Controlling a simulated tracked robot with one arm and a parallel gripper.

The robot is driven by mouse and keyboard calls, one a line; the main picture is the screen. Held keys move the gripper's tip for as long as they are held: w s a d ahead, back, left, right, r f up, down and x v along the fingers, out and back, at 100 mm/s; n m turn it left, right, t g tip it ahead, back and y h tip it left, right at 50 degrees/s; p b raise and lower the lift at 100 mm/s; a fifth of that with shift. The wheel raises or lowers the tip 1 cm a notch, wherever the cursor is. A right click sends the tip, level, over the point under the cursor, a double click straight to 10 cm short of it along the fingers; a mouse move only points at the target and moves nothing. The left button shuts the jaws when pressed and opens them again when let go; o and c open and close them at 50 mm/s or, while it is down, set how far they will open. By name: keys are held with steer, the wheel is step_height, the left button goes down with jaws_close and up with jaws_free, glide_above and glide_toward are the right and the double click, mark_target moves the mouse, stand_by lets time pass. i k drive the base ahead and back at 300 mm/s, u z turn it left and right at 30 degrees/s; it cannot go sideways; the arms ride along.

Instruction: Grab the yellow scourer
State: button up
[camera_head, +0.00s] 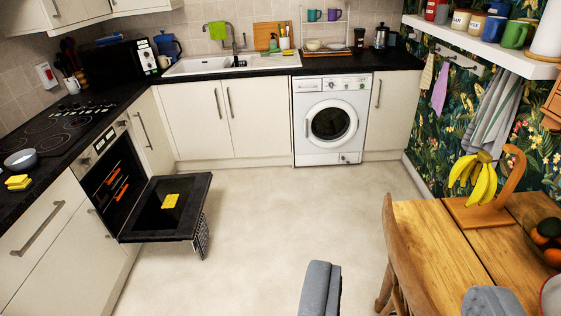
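A yellow scourer-like block (170,201) lies on the inner face of the open oven door at left. A second yellow block (18,182) sits on the dark worktop at the far left edge, and a small yellow piece (288,53) shows by the sink. I cannot tell from their looks alone which is the task's scourer. My gripper (406,278) shows at the bottom right as two grey fingers set wide apart. It is open with nothing between the fingers, well away from the yellow blocks.
The oven door (150,224) hangs down into the room. A wooden table (430,240) with bananas (473,178) and a chair (391,255) fill the right. A pan (21,160) stands by the hob. The pale floor (250,220) between is clear.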

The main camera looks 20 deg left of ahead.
mark_target(22, 182)
steer(key=u, duration=0.1)
steer(key=i, duration=1.3)
steer(key=u, duration=0.65)
steer(key=i, duration=1.15)
steer(key=u, duration=1.5)
steer(key=i, duration=1.3)
steer(key=u, duration=0.65)
